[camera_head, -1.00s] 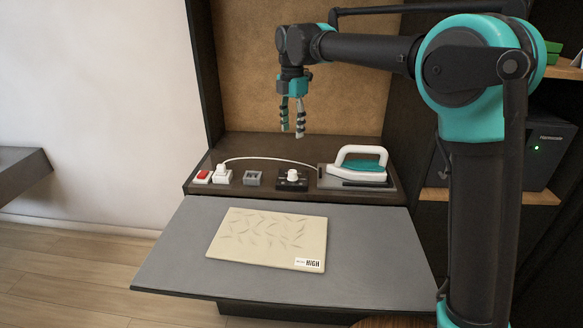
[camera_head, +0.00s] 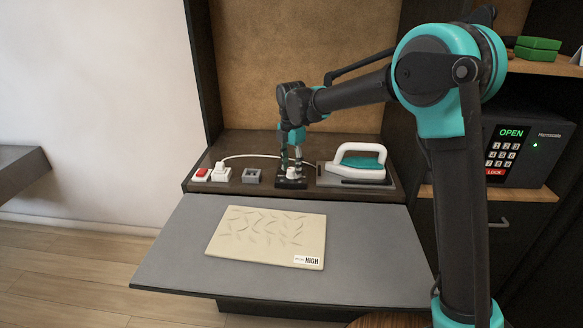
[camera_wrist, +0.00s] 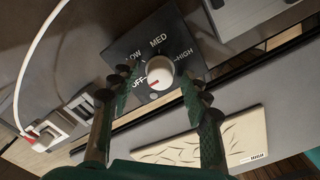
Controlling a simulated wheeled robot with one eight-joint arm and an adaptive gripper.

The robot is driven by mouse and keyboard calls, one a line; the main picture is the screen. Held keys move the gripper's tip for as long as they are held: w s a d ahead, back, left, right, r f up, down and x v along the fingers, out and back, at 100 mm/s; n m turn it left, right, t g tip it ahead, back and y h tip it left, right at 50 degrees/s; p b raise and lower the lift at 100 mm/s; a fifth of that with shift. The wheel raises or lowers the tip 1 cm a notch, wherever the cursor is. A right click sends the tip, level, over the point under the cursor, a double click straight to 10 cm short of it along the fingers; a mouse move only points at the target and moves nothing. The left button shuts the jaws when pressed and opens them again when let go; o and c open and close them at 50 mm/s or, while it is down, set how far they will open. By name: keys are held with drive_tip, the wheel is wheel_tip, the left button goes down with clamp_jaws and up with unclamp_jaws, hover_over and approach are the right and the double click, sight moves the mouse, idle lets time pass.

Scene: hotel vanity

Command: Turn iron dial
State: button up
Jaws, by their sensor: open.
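The iron dial (camera_wrist: 160,72) is a round white knob on a black plate (camera_wrist: 126,50) marked OFF, LOW, MED and HIGH. Its red mark points toward OFF in the wrist view. My gripper (camera_wrist: 160,88) is open, with one finger on each side of the knob; I cannot tell whether they touch it.
A red switch (camera_head: 201,174), a white plug (camera_head: 221,172) with a white cord and a grey block (camera_head: 252,176) stand left of the dial. A wrinkled cream cloth (camera_head: 265,237) labelled HIGH lies on the grey board (camera_head: 170,255) in front. A safe (camera_head: 520,150) stands right.

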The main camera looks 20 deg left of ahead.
clamp_jaws()
idle(0.4)
